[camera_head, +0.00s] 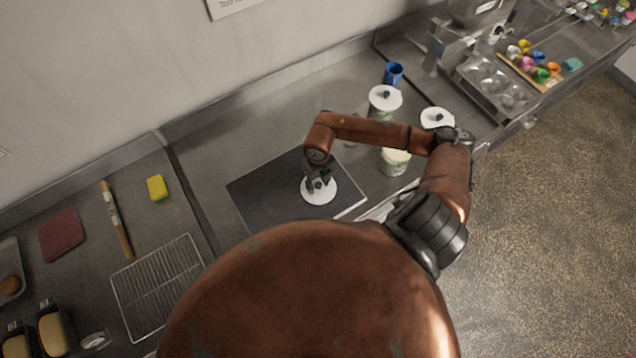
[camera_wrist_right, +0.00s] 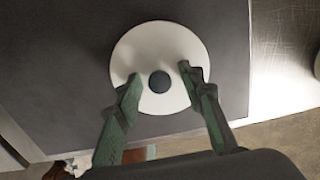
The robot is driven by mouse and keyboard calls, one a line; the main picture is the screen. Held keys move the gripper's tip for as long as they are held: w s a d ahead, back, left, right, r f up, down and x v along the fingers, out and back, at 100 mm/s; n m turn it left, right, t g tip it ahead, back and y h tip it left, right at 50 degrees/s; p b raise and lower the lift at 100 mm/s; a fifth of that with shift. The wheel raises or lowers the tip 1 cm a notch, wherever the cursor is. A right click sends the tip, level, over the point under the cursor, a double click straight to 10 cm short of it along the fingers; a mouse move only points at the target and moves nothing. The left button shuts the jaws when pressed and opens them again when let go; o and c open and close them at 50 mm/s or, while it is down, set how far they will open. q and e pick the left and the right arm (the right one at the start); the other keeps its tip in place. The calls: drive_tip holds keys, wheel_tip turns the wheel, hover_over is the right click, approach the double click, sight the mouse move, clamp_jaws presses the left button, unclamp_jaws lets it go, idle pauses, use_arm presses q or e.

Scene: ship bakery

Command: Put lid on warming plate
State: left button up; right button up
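The white round lid (camera_head: 319,197) with a dark knob appears to lie flat on the dark square warming plate (camera_head: 262,192), towards its right side. In the right wrist view the lid (camera_wrist_right: 160,45) shows whole, with the knob (camera_wrist_right: 160,82) at its middle. My right gripper (camera_head: 317,182) is directly over the lid. In the wrist view its green-grey fingers (camera_wrist_right: 160,80) stand apart on either side of the knob, with a gap to it on both sides. My left gripper is not in view.
Right of the plate stand two white-lidded jars (camera_head: 385,98) (camera_head: 437,118), a lidless pale jar (camera_head: 394,162) partly behind my arm, and a blue cup (camera_head: 393,75).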

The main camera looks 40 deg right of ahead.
sight(318, 184)
wheel_tip(318, 184, up, 12)
drive_tip(key=b, duration=0.3)
drive_tip(key=shift+a, duration=0.1)
